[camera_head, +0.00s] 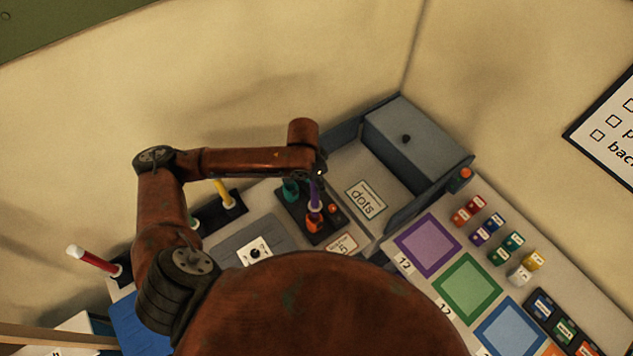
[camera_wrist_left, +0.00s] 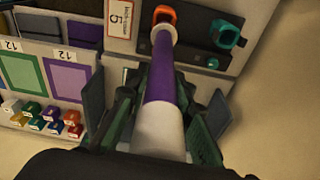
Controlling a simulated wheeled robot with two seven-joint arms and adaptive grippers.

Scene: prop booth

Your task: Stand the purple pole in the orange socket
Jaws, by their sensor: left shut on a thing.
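The purple pole (camera_head: 315,197), with white end sections, is in my left gripper (camera_head: 317,178). In the left wrist view the pole (camera_wrist_left: 163,85) runs away from me between the two dark fingers of the gripper (camera_wrist_left: 165,115), which are shut on it. The orange socket (camera_head: 313,225) stands on a dark base plate. In the left wrist view the open orange ring of the socket (camera_wrist_left: 165,13) shows just beyond the pole's far tip. The tip overlaps the ring's near edge in the picture; I cannot tell whether they touch. My right gripper is in neither view.
A teal socket (camera_wrist_left: 226,36) stands beside the orange one on the same plate. A yellow pole (camera_head: 224,194) and a red pole (camera_head: 92,259) stand in dark holders at the left. A grey box (camera_head: 413,140) and several small coloured blocks (camera_head: 500,240) are at the right.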

